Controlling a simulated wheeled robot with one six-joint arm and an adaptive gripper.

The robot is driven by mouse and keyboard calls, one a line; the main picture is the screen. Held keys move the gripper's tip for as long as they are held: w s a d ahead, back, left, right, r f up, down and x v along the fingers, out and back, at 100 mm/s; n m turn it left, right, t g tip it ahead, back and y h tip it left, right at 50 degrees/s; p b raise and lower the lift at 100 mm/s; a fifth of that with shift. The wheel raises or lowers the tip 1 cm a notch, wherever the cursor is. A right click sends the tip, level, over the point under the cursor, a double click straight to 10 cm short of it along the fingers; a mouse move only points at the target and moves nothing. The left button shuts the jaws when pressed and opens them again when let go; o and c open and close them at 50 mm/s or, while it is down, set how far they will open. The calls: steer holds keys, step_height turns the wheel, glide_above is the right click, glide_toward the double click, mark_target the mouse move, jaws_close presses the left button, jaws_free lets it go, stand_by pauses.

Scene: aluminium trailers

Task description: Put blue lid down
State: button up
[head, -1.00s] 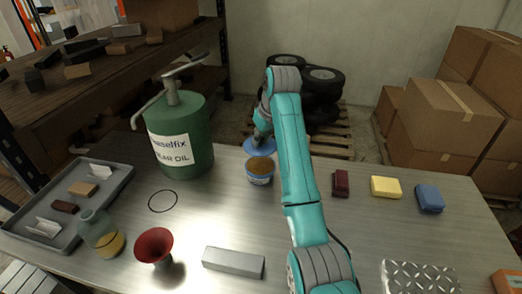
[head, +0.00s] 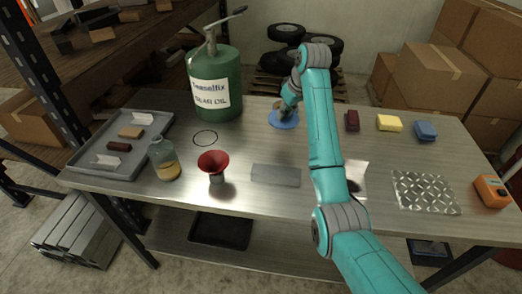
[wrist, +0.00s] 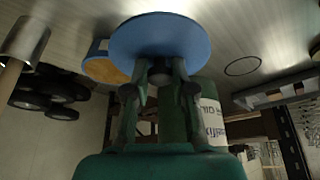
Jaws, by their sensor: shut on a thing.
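The blue lid (head: 283,121) is in my gripper (head: 287,107), over the back middle of the table in the head view. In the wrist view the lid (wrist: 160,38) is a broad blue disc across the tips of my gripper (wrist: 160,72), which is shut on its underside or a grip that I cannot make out. A tub with brown-orange contents (wrist: 104,70) shows partly behind the lid in the wrist view, open at the top. I cannot make out the tub clearly in the head view. Whether the lid touches the table is unclear.
A green oil can (head: 215,88) stands left of the lid. Dark red (head: 352,121), yellow (head: 389,123) and blue (head: 425,131) blocks sit right.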

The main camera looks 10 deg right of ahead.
mark_target(290, 123)
steer(key=f, duration=0.6)
steer(key=shift+a, duration=0.25)
steer(key=shift+d+f, duration=0.1)
steer(key=shift+f, duration=1.9)
steer(key=shift+f, duration=0.15)
steer(key=o, duration=0.9)
steer(key=shift+o, duration=0.2)
steer(key=v, duration=1.2)
steer(key=shift+d+r, duration=0.1)
steer(key=shift+r, duration=0.1)
